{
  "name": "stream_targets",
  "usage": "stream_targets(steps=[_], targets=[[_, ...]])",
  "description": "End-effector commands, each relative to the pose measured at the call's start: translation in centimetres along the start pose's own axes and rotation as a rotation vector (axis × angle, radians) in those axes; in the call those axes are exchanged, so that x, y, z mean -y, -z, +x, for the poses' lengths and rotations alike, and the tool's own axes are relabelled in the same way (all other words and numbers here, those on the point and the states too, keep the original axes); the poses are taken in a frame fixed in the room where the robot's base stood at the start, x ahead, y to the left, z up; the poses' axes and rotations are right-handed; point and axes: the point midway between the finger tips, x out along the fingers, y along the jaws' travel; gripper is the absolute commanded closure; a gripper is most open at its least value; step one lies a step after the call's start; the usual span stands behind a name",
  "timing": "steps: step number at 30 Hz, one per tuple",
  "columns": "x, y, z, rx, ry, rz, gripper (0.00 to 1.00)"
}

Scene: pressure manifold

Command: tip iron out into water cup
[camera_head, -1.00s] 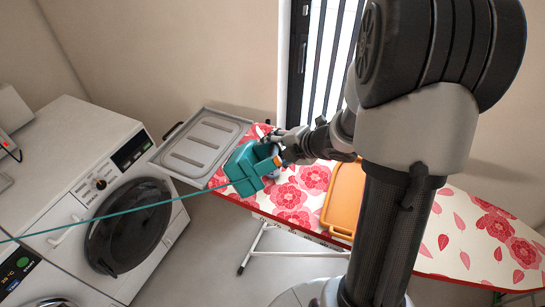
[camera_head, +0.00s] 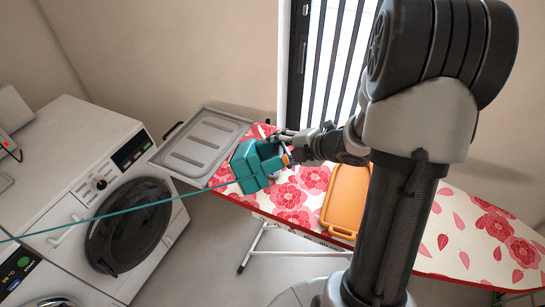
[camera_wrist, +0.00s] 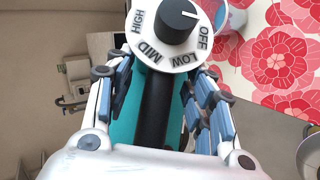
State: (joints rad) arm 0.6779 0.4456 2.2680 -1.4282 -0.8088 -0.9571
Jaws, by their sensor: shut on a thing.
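The teal iron (camera_head: 250,166) is held in the air above the left end of the ironing board, tilted, with its cord running off to the left. My gripper (camera_head: 287,150) is shut on it. In the wrist view the fingers of my gripper (camera_wrist: 157,110) lie on both sides of the iron's black handle (camera_wrist: 156,108), below a dial marked OFF, LOW, MID and HIGH. A pale cup (camera_wrist: 234,18) shows just right of the dial in the wrist view, partly hidden by it. I cannot tell what is inside the cup.
The ironing board (camera_head: 485,235) has a red flower cover. An orange tray (camera_head: 345,200) lies on it near my arm. A grey metal tray (camera_head: 200,143) is at the board's left end. A white washing machine (camera_head: 85,205) stands at the left.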

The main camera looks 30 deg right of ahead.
Motion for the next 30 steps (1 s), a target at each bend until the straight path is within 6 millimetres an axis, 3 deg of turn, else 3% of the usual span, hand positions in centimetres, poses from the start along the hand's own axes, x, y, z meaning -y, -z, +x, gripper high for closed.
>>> stream_targets(steps=[30], targets=[[1.3,-1.4,-0.3,-0.068,-0.091,0.087,1.00]])
